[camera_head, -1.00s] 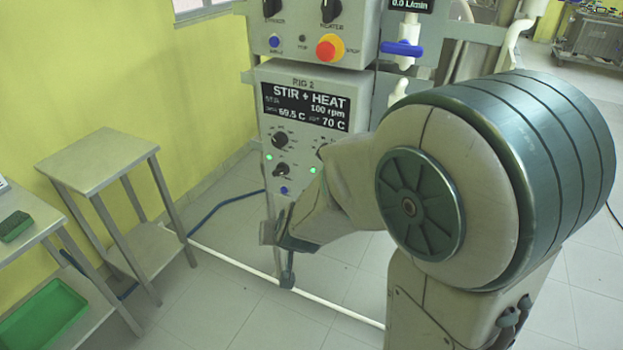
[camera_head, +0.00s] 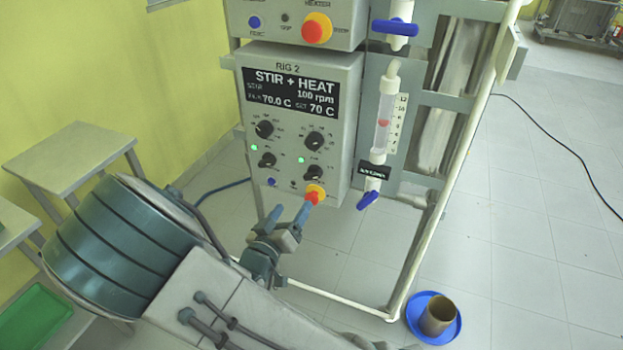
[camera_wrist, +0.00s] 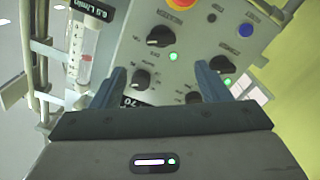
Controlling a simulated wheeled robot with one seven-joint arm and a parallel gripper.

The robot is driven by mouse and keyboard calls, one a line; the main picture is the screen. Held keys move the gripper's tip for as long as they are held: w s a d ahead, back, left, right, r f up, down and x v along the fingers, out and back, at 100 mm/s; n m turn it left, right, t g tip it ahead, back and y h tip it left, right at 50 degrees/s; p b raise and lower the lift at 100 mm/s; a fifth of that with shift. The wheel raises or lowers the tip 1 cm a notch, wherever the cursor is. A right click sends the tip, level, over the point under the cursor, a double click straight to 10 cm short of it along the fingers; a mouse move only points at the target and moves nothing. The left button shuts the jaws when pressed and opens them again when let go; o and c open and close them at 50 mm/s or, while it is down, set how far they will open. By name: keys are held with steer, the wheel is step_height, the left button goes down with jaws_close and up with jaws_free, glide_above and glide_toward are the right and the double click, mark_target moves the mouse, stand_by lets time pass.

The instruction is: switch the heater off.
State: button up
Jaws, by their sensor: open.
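The stir and heat box (camera_head: 352,120), marked RIG 2, reads 100 rpm, 70.0 C and set 70 C. Its front has an upper left knob (camera_head: 264,129), upper right knob (camera_head: 314,140), lower left knob (camera_head: 268,160) and lower right knob (camera_head: 313,173). The knob labels are too small to read. Green lamps are lit by the left (camera_head: 254,148) and right (camera_head: 301,160) lower knobs. My gripper (camera_head: 290,211) is open and empty, just below the panel. In the wrist view the panel appears upside down, with the lower right knob (camera_wrist: 160,37) beyond the open fingers (camera_wrist: 161,70).
A red and yellow stop button (camera_head: 315,194) and a blue button (camera_head: 271,182) sit low on the panel. A flowmeter (camera_head: 383,125) with a blue valve (camera_head: 369,200) stands to the right. A blue dish (camera_head: 455,328) holding a beaker (camera_head: 437,315) lies on the floor.

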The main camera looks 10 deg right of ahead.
mark_target(311, 179)
steer(key=x, duration=1.2)
steer(key=c, duration=1)
